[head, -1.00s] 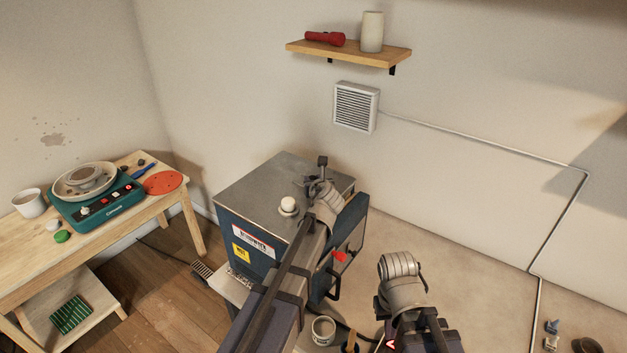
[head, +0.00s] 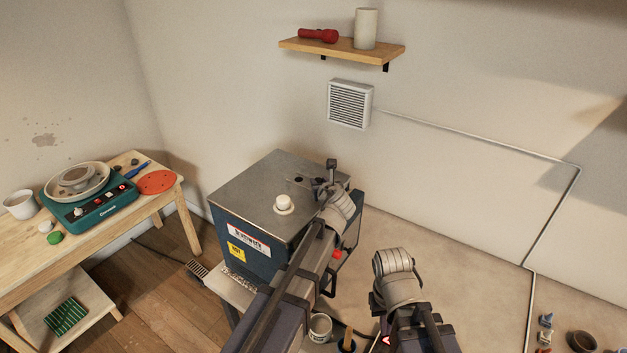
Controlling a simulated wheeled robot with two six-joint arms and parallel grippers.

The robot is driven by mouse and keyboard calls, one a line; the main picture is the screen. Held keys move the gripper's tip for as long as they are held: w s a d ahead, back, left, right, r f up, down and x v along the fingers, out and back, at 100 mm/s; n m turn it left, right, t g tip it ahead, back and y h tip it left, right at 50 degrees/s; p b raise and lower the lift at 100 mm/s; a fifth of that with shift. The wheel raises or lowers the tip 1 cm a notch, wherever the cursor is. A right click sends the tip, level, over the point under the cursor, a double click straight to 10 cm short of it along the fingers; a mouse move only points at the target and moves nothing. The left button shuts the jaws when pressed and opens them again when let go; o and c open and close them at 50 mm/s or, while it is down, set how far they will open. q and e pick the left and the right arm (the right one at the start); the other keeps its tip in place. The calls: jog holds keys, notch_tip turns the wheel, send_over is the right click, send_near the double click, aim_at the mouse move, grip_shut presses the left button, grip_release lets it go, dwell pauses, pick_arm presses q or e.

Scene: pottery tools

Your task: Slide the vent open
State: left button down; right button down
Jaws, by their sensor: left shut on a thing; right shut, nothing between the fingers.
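The blue kiln (head: 245,235) has a grey metal lid (head: 262,180) with a white knob-like plug (head: 284,204) on it. Small dark parts of the vent (head: 298,180) show on the lid near its back right. My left gripper (head: 319,184) is at these parts, shut on the vent's small slide, which the fingers and wrist mostly hide. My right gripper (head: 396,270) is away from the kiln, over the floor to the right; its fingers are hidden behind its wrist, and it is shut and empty.
A louvred wall grille (head: 349,104) is above the kiln, under a shelf (head: 345,52) with a red torch and pale vase. A wooden table (head: 80,235) with a green scale (head: 95,205) stands at left. A mug (head: 320,327) is near my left arm.

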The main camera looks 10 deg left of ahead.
pick_arm(q)
jog(key=c, duration=1)
grip_release()
jog(key=shift+d, duration=0.15)
jog(key=o, duration=0.3)
jog(key=shift+s+d, duration=0.1)
jog(key=shift+d, duration=0.05)
jog(key=shift+o, duration=0.6)
jog(key=p+v, duration=0.3)
jog(key=v, duration=0.4)
jog(key=shift+s+r, duration=0.2)
jog(key=shift+s, duration=0.1)
